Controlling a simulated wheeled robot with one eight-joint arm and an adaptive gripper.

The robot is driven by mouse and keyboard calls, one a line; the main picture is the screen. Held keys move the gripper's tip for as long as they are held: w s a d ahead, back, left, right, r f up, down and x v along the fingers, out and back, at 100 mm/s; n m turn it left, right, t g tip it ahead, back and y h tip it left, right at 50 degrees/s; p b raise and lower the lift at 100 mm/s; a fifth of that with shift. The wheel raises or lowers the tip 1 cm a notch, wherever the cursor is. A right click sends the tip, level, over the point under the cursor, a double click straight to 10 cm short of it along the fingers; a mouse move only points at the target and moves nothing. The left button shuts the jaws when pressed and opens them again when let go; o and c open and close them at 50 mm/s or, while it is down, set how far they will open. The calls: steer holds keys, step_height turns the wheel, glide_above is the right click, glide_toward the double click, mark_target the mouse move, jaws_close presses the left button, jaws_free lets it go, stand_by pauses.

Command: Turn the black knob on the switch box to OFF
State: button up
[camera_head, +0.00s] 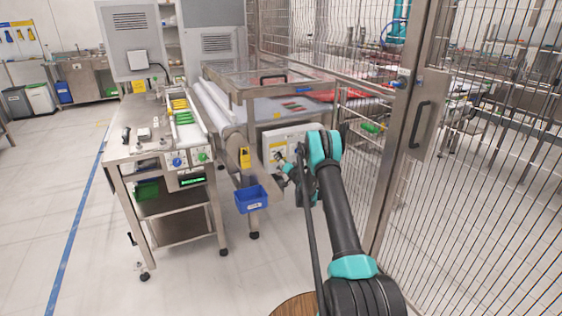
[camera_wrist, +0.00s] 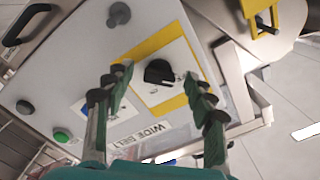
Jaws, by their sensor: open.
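The switch box is a pale grey box (camera_head: 284,134) at the side of the conveyor machine; it fills much of the wrist view (camera_wrist: 75,60). The black knob (camera_wrist: 159,72) sits on a white label plate with a yellow frame on the box's face. My gripper (camera_wrist: 157,80) is open, with its two fingers on either side of the knob in the picture, apart from it. I cannot tell the remaining distance in depth. In the head view my gripper (camera_head: 292,168) is in front of the box and hides part of it, and the knob cannot be made out there.
A green button (camera_wrist: 62,134), a dark button (camera_wrist: 25,107) and a grey knob (camera_wrist: 119,13) are on the same face. A yellow padlock-like part (camera_wrist: 258,12) is beside the box. A blue bin (camera_head: 251,199) hangs below. The mesh fence post (camera_head: 402,150) stands close right of my arm.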

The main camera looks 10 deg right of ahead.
steer(key=v, duration=1.1)
steer(key=shift+s, duration=0.25)
steer(key=shift+d, duration=0.1)
steer(key=s+a+r+n+g+y, duration=0.1)
steer(key=s+a+r+n+g, duration=0.25)
steer(key=s+r, duration=0.55)
steer(key=s+a+r+n+g, duration=0.2)
steer(key=s+a+r+g, duration=0.4)
steer(key=s, duration=0.5)
steer(key=s+d+f+g+h, duration=0.1)
steer(key=s+d+h, duration=0.1)
steer(key=s, duration=1)
steer(key=s+d+f+g+h, duration=0.1)
steer(key=s+d, duration=0.3)
steer(key=s, duration=0.8)
steer(key=s+d+f+g+h, duration=0.1)
steer(key=s+d+f+h, duration=0.1)
steer(key=s, duration=1.1)
steer(key=shift+d+f+h, duration=0.2)
steer(key=shift+d+h, duration=0.6)
steer(key=shift+d, duration=0.15)
